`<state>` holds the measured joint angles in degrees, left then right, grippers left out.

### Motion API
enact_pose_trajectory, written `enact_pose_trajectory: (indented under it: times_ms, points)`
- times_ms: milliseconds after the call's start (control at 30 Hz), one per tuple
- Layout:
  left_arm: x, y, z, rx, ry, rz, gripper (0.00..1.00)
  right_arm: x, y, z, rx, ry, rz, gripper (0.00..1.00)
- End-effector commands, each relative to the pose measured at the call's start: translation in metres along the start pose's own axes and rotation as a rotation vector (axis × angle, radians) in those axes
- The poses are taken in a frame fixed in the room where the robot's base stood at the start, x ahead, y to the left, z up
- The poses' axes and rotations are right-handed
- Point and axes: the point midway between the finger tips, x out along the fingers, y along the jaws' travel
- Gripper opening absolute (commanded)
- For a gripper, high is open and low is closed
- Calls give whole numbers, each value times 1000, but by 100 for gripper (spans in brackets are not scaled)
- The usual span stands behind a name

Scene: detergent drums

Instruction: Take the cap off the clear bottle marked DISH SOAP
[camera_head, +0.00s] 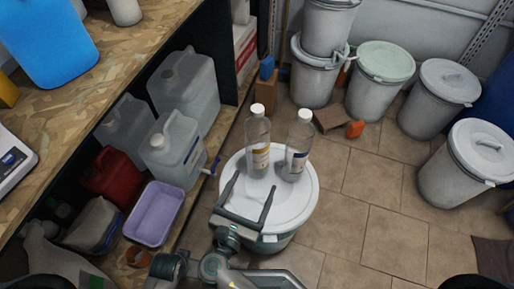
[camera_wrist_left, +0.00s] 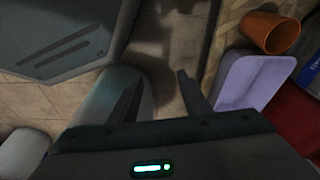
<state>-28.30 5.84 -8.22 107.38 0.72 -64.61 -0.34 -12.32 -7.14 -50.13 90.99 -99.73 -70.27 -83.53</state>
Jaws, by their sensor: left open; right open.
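Two clear bottles with white caps stand upright on the white lid of a drum (camera_head: 302,205) in the head view. The left bottle (camera_head: 257,135) has a yellowish label, and the right bottle (camera_head: 298,150) has a white and dark blue label. The print is too small to read, so I cannot tell which is marked DISH SOAP. The left cap (camera_head: 258,109) and right cap (camera_head: 305,115) are on. My left gripper (camera_wrist_left: 160,76) is open and empty in the left wrist view.
A shelf unit on the left holds grey jugs (camera_head: 187,85), a red can (camera_head: 113,175) and a purple tub (camera_head: 153,210). The tub (camera_wrist_left: 245,80) and an orange pot (camera_wrist_left: 270,32) show in the left wrist view. Several lidded drums stand behind. Tiled floor (camera_head: 370,190) on the right is clear.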

Motion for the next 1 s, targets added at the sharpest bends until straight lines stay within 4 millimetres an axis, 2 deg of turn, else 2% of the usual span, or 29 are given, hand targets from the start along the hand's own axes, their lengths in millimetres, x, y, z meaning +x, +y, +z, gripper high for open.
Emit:
enact_pose_trajectory:
  times_ms: [100,167,567,767,1000]
  points:
    - [7,1,3,0,-2,1,43,-8,22,8,-89,-58,53,79]
    - [8,1,3,0,-3,1,43,-10,26,10,-111,-72,63,79]
    - [8,1,3,0,-2,1,43,-8,27,11,-116,-77,65,79]
    - [3,1,2,0,-1,1,43,9,28,12,-116,-78,63,79]
    - [-16,1,-3,-1,2,-1,43,50,30,14,-114,-79,63,79]
